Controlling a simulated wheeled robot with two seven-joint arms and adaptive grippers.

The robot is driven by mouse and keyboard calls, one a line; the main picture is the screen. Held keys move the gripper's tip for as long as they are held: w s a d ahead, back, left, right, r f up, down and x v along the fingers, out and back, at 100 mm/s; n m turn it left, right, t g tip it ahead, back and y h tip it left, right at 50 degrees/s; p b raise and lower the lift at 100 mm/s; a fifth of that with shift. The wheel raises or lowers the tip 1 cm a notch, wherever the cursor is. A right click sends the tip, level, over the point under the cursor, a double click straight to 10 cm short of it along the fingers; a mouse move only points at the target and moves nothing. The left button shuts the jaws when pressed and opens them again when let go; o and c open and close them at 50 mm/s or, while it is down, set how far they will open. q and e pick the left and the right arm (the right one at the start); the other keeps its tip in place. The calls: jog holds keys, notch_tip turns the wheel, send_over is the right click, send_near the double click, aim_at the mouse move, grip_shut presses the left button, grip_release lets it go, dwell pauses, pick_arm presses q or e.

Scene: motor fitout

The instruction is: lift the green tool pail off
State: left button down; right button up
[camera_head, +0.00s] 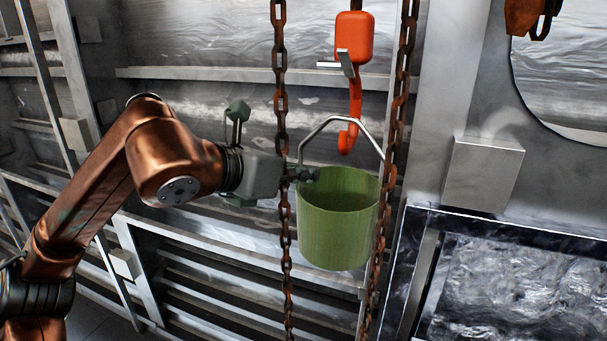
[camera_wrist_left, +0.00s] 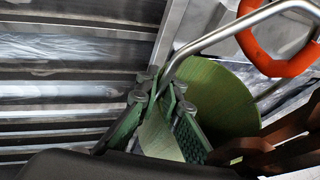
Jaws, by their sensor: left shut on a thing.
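The green tool pail (camera_head: 338,225) hangs upright below an orange hook (camera_head: 355,95) in the head view, between two rusty chains. Its grey wire handle (camera_head: 330,121) arches up at the hook's curved lower end. I cannot tell whether the handle bears on the hook. My left gripper (camera_head: 304,174) comes in from the left and is at the pail's left rim, where the handle meets it. In the left wrist view the fingers (camera_wrist_left: 166,92) are shut on the lower part of the handle (camera_wrist_left: 205,44), beside the pail (camera_wrist_left: 222,95). My right gripper is not in view.
The left chain (camera_head: 280,60) hangs close by my left gripper, and the right chain (camera_head: 402,70) passes in front of the pail's right side. A grey box (camera_head: 483,172) is on the wall at right. Metal wall ribs stand behind the pail.

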aim_at(299, 188)
pick_arm(q)
jog(key=shift+s+d+r, duration=0.15)
jog(key=shift+d+r, duration=0.05)
jog(key=shift+r, duration=0.35)
jog(key=shift+s+a+b, duration=0.25)
jog(key=shift+s+b, duration=0.1)
jog(key=shift+s, duration=0.55)
jog(key=shift+s+a+b, duration=0.25)
jog(key=shift+s+b, duration=0.05)
jog(key=shift+s, duration=0.55)
jog(key=shift+s+a, duration=0.1)
jog(key=shift+s, duration=0.2)
jog(key=s+a+b, duration=0.2)
jog(key=s, duration=0.5)
jog(key=shift+a+r, duration=0.15)
dwell(0.5)
